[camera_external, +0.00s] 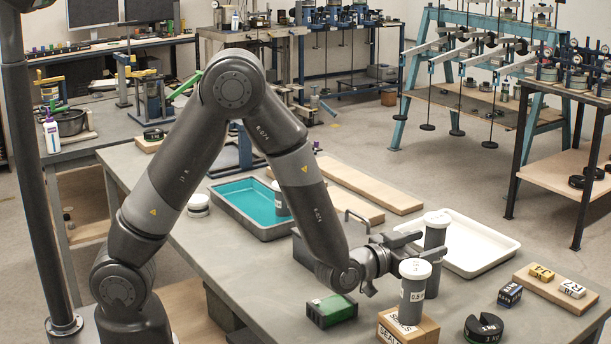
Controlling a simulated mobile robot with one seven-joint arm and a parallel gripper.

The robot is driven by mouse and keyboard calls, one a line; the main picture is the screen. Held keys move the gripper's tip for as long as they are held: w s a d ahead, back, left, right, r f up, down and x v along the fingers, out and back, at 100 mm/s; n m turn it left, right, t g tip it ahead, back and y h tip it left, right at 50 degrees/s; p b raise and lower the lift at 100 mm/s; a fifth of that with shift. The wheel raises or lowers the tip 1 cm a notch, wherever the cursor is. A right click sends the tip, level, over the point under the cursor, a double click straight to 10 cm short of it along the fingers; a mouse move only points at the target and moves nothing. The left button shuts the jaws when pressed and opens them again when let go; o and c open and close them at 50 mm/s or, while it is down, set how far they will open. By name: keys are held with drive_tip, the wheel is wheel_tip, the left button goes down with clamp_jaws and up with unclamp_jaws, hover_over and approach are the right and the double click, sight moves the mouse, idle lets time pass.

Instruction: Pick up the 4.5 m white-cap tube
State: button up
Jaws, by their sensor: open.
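Three dark grey tubes with white caps are in view, and I cannot read 4.5 m on any of them. One white-cap tube (435,262) stands upright on the table beyond my gripper. A nearer tube (412,300), whose label seems to read 0.5, stands upright on a cardboard box. A third tube (281,203) stands in the teal tray. My gripper (408,246) is open and low over the table, its fingers pointing right at the tube beyond. The nearer tube's cap hides part of the gripper, so I cannot tell whether the fingers flank or touch that tube.
The cardboard box (425,332) and a green box (331,310) are at the front. A white tray (505,243) lies behind the tubes, the teal tray (225,196) to the left. Small boxes on a board (560,291) and a black ring (484,329) are at right.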

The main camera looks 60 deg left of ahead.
sight(441, 240)
drive_tip(key=shift+w+f, duration=0.2)
drive_tip(key=shift+w, duration=0.05)
drive_tip(key=w, duration=0.4)
drive_tip(key=shift+w+d, duration=0.25)
drive_tip(key=c, duration=1.3)
